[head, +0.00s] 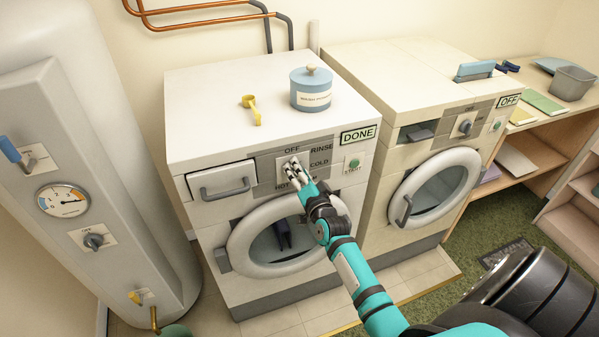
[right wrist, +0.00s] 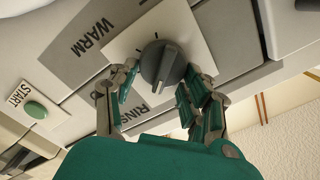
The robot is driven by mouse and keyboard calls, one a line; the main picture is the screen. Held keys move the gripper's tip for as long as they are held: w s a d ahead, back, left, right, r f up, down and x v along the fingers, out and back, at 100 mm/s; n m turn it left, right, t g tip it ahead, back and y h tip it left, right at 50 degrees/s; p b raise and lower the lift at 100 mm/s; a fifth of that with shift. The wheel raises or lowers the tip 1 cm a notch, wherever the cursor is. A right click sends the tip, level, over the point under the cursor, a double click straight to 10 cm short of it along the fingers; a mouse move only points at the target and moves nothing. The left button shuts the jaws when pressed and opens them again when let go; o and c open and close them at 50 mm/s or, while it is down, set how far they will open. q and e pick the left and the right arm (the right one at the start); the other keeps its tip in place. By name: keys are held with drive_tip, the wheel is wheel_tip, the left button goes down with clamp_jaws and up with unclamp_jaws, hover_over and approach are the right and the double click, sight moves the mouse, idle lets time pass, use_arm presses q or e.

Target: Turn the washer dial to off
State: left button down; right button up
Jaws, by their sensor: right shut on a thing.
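The left washer (head: 240,225) has a dial (right wrist: 163,62) on a white plate in its grey panel. The labels OFF, RINSE, COLD and HOT show around it in the head view, and WARM and RINSE show in the right wrist view. My right gripper (head: 294,170) reaches the panel from the front and hides the dial in the head view. In the right wrist view its fingers (right wrist: 160,92) are shut on the dial from both sides. I cannot tell clearly which label the dial points to. A sign on this washer reads DONE (head: 360,134). My left gripper is not in view.
A blue canister (head: 311,89) and a yellow scoop (head: 252,109) sit on the washer top. A green START button (head: 354,163) is right of the dial. A second machine (head: 425,140) with an OFF sign stands at right. A tank (head: 85,190) with a gauge stands at left.

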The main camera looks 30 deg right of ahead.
drive_tip(key=shift+n, duration=0.3)
drive_tip(key=shift+a+n+p, duration=0.1)
drive_tip(key=shift+n+p, duration=0.3)
drive_tip(key=shift+n, duration=0.2)
drive_tip(key=shift+a+r+n+p, duration=0.15)
drive_tip(key=shift+n+p, duration=0.2)
drive_tip(key=shift+n, duration=0.85)
drive_tip(key=n, duration=0.2)
drive_tip(key=shift+n, duration=0.3)
drive_tip(key=shift+w+a+n+p, duration=0.1)
drive_tip(key=shift+n+p, duration=0.1)
drive_tip(key=shift+n, duration=0.55)
drive_tip(key=shift+a+n+p, duration=0.1)
drive_tip(key=shift+n+p, duration=0.05)
drive_tip(key=shift+n, duration=0.6)
drive_tip(key=o, duration=1.1)
